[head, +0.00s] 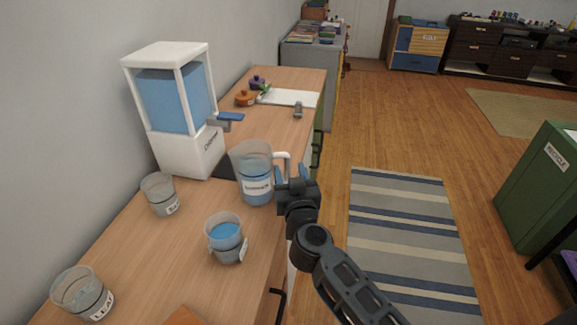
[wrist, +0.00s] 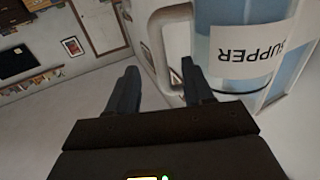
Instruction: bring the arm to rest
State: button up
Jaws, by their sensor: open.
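My gripper (head: 285,176) is at the counter's right edge in the head view, beside the handle of a clear pitcher (head: 254,172) with blue liquid and a label. In the wrist view my gripper (wrist: 158,85) has its fingers spread apart. The pitcher (wrist: 260,25) fills the upper right there, its label reading SUPPER upside down. Its white handle comes down close to the right finger. I cannot tell whether that finger touches the handle. The pitcher stands upright on the counter. Nothing appears clamped between the fingers.
The wooden counter (head: 180,262) holds a dispenser (head: 185,105) with blue liquid, a cup with blue liquid (head: 226,238), two other clear cups (head: 160,194) (head: 83,292) and a white board (head: 289,97). A striped rug (head: 405,240) and open floor lie right. A green bin (head: 540,180) stands further right.

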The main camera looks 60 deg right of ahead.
jog(key=s+a+r+n+t+y, duration=0.1)
jog(key=s+a+r+n+y, duration=0.1)
jog(key=s+a, duration=0.6)
jog(key=s+a+r+n+t+y, duration=0.1)
jog(key=s+a+n+y, duration=0.3)
jog(key=s+a, duration=0.5)
jog(key=s+a+r+n+t+y, duration=0.1)
jog(key=s+a+r+n+y, duration=0.2)
jog(key=s+a+y, duration=0.4)
jog(key=s+a, duration=0.1)
jog(key=s, duration=0.4)
jog(key=shift+a+r, duration=0.2)
jog(key=shift+a, duration=0.15)
